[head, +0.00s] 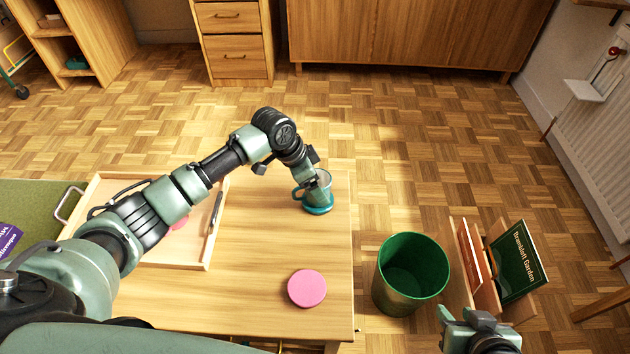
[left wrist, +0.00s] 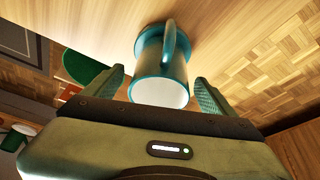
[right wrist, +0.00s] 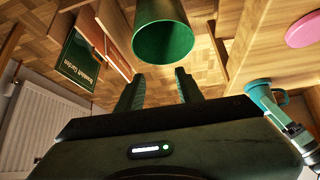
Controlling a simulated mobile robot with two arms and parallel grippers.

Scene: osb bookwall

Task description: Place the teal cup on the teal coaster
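The teal cup (head: 321,187) stands upright near the far right corner of the wooden table, its handle to the left. A teal disc, apparently the teal coaster (head: 318,211), shows as a wider rim at the cup's foot; the cup appears to stand on it. My left gripper (head: 312,176) is at the cup. In the left wrist view the cup (left wrist: 160,65) lies between the open fingers, with visible gaps on both sides. My right gripper (head: 480,330) is past the table's right side, low in the head view; its fingers (right wrist: 160,88) are open and empty.
A pink disc (head: 307,288) lies at the table's front right. A wooden tray (head: 195,264) fills the table's left, partly behind my left arm, with another pink thing (head: 180,223) in it. A green bin (head: 384,288) and a book rack (head: 487,298) stand right of the table.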

